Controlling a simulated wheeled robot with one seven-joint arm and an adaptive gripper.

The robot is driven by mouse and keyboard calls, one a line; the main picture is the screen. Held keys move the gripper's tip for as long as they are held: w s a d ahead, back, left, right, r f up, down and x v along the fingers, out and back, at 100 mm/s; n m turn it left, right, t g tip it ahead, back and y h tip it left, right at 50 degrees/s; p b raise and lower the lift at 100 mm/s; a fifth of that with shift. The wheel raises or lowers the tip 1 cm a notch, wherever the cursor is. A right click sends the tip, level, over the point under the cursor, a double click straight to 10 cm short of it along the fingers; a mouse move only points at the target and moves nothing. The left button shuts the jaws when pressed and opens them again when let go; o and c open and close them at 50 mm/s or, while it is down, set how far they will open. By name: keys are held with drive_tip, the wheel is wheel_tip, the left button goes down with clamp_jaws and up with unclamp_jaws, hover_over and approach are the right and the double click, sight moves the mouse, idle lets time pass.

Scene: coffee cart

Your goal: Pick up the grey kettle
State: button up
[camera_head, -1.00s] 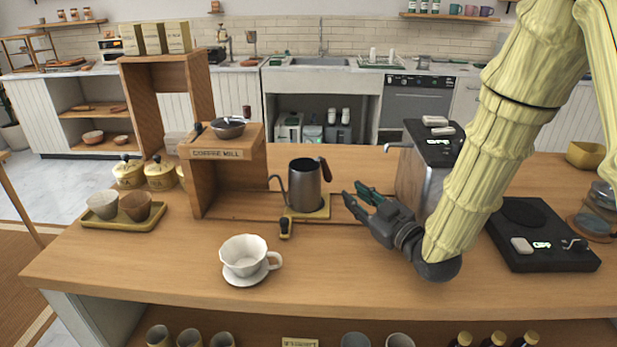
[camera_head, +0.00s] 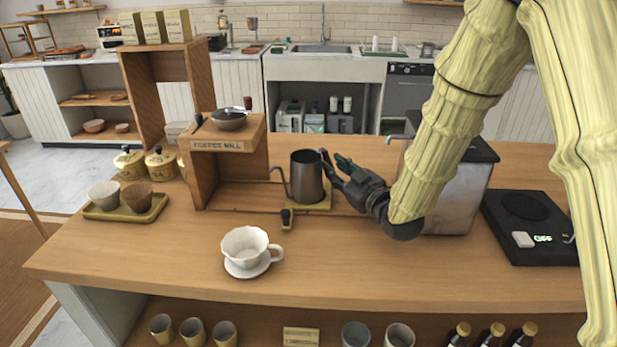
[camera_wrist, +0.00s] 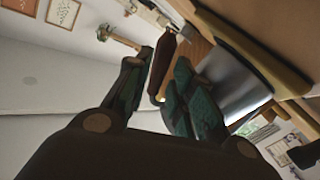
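The grey kettle (camera_head: 306,178) stands upright on a small yellowish base on the counter, its thin spout to the left. Its dark brown handle is on the right, mostly covered by my gripper in the head view. My gripper (camera_head: 333,167) is at the handle, reaching in from the right. In the wrist view, the fingers of my gripper (camera_wrist: 164,82) are apart, with the brown handle (camera_wrist: 163,58) between them. The grey kettle body (camera_wrist: 236,88) shows beyond the right finger. I cannot tell whether a finger touches the handle.
The wooden coffee mill stand (camera_head: 228,165) is left of the kettle. A small dark-knobbed object (camera_head: 287,218) is just in front. A white cup on a saucer (camera_head: 247,253) is nearer. A metal machine (camera_head: 458,190) and black scale (camera_head: 530,225) are right. The counter's front middle is clear.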

drive_tip(key=shift+x, duration=1.05)
clamp_jaws()
drive_tip(key=shift+r, duration=0.1)
